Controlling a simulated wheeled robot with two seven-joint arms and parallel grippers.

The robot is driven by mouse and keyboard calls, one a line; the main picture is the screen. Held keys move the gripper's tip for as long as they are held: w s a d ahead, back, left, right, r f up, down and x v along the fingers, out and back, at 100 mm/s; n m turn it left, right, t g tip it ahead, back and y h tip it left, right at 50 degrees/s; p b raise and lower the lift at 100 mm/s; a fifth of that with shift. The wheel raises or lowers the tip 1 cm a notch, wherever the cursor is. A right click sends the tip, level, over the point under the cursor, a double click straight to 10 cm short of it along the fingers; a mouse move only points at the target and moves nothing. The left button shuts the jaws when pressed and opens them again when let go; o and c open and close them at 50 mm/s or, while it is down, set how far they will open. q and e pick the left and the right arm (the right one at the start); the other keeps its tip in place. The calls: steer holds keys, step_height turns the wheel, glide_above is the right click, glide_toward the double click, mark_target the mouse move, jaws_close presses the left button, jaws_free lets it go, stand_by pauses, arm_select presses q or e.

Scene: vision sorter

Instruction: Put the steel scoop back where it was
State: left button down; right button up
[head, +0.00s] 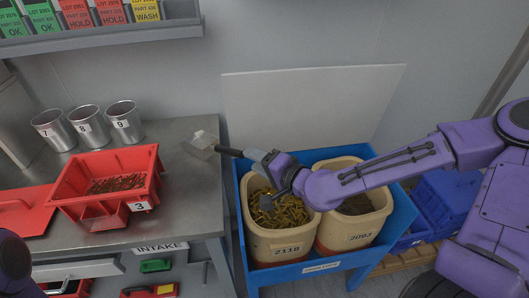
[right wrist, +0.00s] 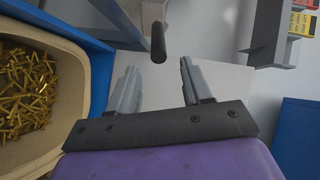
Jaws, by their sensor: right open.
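The steel scoop (head: 203,146) lies at the right end of the steel table, its black handle (head: 230,152) sticking out past the table edge toward the bins. My right gripper (head: 254,155) is just off the handle's free end, above the left bin. In the right wrist view, the open fingers (right wrist: 157,70) are apart and empty, and the tip of the black handle (right wrist: 158,45) shows just beyond them, roughly in line with the gap. The scoop's bowl is not clear there. My left gripper is out of view; only a purple arm part shows at lower left.
The blue stand (head: 407,212) holds a cream bin of brass pieces (head: 280,244) and another labelled 2093 (head: 348,233). A red bin (head: 75,185) and several steel cups (head: 89,126) stand on the table (head: 190,205). A white panel (head: 300,110) stands behind.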

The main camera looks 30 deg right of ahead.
arm_select(q)
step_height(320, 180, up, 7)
steer(key=p, duration=0.4)
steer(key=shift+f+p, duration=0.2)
steer(key=shift+p, duration=0.2)
arm_select(e)
steer(key=s+d+f+n+g+h, duration=0.1)
steer(key=s+d+f+g+h, duration=0.2)
steer(key=s+f, duration=0.5)
steer(key=s+d+f+n+g+h, duration=0.2)
steer(key=s+d+f+g, duration=0.1)
steer(key=s+f, duration=0.6)
steer(key=s+d+f+n+g+h, duration=0.1)
steer(key=s+d+f+g+h, duration=0.2)
steer(key=s+f, duration=0.5)
steer(key=s+d+g, duration=0.1)
steer(key=s+g, duration=0.1)
steer(key=s, duration=0.1)
steer(key=shift+s+f+h, duration=0.25)
steer(key=shift+s+h, duration=0.05)
steer(key=shift+s, duration=0.1)
